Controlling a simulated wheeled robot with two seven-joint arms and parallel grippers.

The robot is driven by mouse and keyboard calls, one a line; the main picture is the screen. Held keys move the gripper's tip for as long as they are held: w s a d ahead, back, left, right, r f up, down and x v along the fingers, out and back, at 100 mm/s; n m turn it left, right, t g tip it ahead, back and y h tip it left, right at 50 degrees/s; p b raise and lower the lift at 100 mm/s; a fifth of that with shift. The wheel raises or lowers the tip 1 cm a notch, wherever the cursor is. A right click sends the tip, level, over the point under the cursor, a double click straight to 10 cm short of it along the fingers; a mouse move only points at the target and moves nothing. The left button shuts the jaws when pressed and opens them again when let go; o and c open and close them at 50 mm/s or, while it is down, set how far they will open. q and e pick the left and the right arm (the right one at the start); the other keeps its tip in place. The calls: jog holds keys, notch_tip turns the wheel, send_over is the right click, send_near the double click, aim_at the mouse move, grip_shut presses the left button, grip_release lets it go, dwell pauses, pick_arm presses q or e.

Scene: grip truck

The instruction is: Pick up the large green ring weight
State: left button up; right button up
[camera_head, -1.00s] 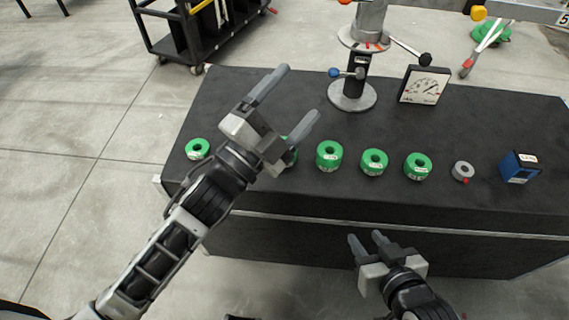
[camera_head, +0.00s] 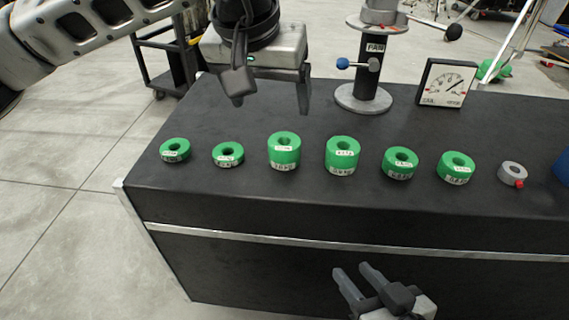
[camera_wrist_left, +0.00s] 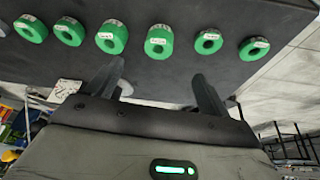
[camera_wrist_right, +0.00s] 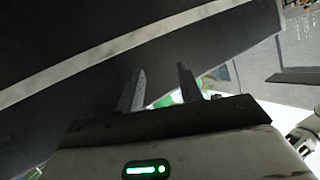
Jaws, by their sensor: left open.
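A row of green ring weights stands on the black table. The two tallest are near the middle: one at centre-left (camera_head: 284,158) and one just right of it (camera_head: 342,163). Both also show in the left wrist view, the first (camera_wrist_left: 158,44) and the second (camera_wrist_left: 111,40). My left gripper (camera_head: 271,95) is open and empty, above and behind the row, with its fingers pointing down. In the left wrist view its fingers (camera_wrist_left: 156,88) are well apart below the row. My right gripper (camera_head: 358,276) is low in front of the table, its fingers apart and empty.
Shorter green rings stand at the left (camera_head: 174,150) (camera_head: 228,155) and right (camera_head: 400,164) (camera_head: 456,169). A grey ring (camera_head: 512,174) is further right. The front strip of the table (camera_head: 300,205) is clear.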

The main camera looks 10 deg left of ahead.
pick_arm(q)
jog(key=b, duration=0.2)
send_over(284, 143)
jog(key=s+a, duration=0.1)
jog(key=s, duration=0.3)
notch_tip(284, 143, down, 10)
jog(key=shift+w+r, duration=0.15)
jog(key=shift+r, duration=0.1)
jog(key=x, duration=0.1)
jog(key=b+x, duration=0.1)
jog(key=x, duration=0.1)
jog(key=b+x, duration=0.1)
jog(key=shift+w+d+f, duration=0.25)
jog(key=shift+w+d, duration=0.15)
jog(key=shift+d, duration=0.05)
jog(key=shift+w+f, duration=0.1)
jog(key=shift+f, duration=0.15)
jog(key=c, duration=1.1)
jog(key=shift+r, duration=0.15)
jog(key=shift+c, duration=0.9)
pick_arm(e)
jog(key=shift+w+a+r+m+t+y, duration=0.15)
jog(key=shift+a+r+m+t+y, duration=0.5)
jog(key=shift+r+y, duration=0.2)
pick_arm(q)
jog(key=shift+r, duration=0.1)
